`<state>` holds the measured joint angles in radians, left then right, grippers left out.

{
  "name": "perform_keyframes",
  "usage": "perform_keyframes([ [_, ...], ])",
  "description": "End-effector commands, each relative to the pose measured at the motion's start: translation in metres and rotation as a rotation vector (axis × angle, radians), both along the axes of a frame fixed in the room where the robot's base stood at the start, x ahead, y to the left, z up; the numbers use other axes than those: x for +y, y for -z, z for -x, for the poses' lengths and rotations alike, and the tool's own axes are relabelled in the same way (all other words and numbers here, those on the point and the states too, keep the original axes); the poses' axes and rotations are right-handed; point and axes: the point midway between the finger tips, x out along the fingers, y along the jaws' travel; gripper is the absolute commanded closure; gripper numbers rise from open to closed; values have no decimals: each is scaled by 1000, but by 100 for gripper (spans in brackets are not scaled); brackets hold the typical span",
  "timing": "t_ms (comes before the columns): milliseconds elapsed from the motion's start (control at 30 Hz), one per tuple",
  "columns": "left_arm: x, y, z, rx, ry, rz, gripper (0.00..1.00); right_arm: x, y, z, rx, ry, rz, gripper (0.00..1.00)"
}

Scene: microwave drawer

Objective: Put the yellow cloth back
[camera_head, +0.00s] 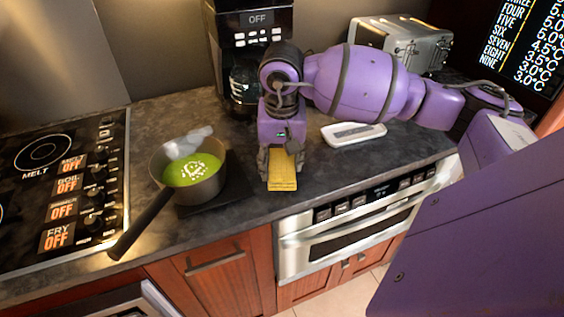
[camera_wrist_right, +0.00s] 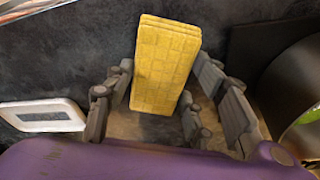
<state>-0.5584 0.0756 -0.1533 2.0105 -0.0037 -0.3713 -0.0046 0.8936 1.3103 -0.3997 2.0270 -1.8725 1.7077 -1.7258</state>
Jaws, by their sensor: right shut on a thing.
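The yellow cloth (camera_head: 283,177) is a folded rectangular pad over the dark counter, close to its front edge. My right gripper (camera_head: 281,160) points down at it, with a finger on each side of its back part. In the right wrist view the yellow cloth (camera_wrist_right: 166,65) shows a grid pattern and stands out between the fingers of my right gripper (camera_wrist_right: 160,95), which is shut on it. I cannot tell whether the cloth touches the counter. My left gripper is not in view.
A pot of green soup (camera_head: 190,172) on a dark mat stands left of the gripper, its handle toward the front. A stove (camera_head: 62,190) is further left. A white dish (camera_head: 353,134) lies to the right. A coffee maker (camera_head: 243,85) and toaster (camera_head: 402,42) stand behind. A drawer appliance (camera_head: 350,228) is below.

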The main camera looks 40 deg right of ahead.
Motion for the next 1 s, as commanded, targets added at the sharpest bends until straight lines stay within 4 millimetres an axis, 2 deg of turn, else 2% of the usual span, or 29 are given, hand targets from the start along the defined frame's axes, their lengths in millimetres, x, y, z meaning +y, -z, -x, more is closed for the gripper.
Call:
perform_keyframes([
  [67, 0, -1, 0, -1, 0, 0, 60, 0, 7, 0, -1, 0, 0, 74],
  [433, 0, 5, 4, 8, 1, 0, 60, 0, 13, 0, -1, 0, 1, 74],
  [467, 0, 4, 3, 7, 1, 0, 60, 0, 13, 0, -1, 0, 0, 47],
  [600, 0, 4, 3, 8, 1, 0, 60, 0, 11, 0, -2, 0, 0, 31],
  [867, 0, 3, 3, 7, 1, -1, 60, 0, 11, 0, -2, 0, 0, 31],
  [1000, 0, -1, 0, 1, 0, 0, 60, 0, 3, -1, -6, 1, 0, 31],
])
